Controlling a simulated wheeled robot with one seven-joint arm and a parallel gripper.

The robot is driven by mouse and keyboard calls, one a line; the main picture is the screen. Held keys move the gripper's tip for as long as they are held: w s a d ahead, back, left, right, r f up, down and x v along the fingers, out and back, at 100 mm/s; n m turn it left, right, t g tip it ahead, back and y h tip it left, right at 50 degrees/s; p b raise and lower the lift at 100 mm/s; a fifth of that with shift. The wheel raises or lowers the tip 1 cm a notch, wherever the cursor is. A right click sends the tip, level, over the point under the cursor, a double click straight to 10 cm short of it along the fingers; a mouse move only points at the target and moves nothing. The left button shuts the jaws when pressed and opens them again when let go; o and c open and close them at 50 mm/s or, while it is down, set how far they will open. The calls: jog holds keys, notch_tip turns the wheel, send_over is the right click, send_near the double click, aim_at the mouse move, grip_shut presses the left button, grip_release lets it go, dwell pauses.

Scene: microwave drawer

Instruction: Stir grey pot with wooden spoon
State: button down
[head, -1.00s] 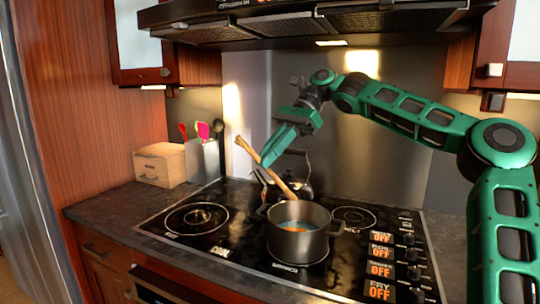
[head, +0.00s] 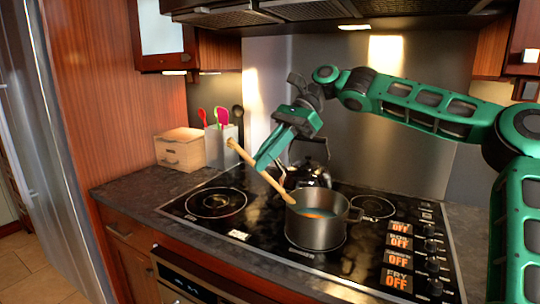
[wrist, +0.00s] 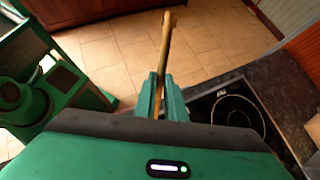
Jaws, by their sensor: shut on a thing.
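The grey pot (head: 315,228) stands on the front part of the black cooktop. It holds bluish and orange contents. The wooden spoon (head: 246,155) slants down to the right, its lower end inside the pot and its upper end raised to the left. My gripper (head: 259,167) is shut on the spoon's handle above and left of the pot. In the wrist view the spoon (wrist: 166,45) sticks out between the two green fingers (wrist: 160,98).
A dark kettle (head: 310,172) stands behind the pot. A utensil holder (head: 221,145) and a wooden box (head: 180,150) stand on the counter at the left. A range hood (head: 300,12) hangs above. The left burner (head: 216,202) is clear.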

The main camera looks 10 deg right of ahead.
jog(key=shift+s+a+f, duration=0.15)
jog(key=shift+s+a, duration=0.05)
jog(key=shift+a, duration=0.15)
jog(key=shift+w+d+f, duration=0.1)
jog(key=shift+f, duration=0.1)
jog(key=shift+w+d+f, duration=0.6)
jog(key=shift+d+f, duration=0.75)
jog(key=shift+f, duration=0.35)
jog(key=shift+w+d+f, duration=0.55)
jog(key=shift+d+f, duration=0.8)
jog(key=shift+f, duration=0.35)
jog(key=shift+w+d+f, duration=0.6)
jog(key=shift+d+f, duration=0.75)
jog(key=shift+f, duration=0.35)
jog(key=shift+d, duration=0.15)
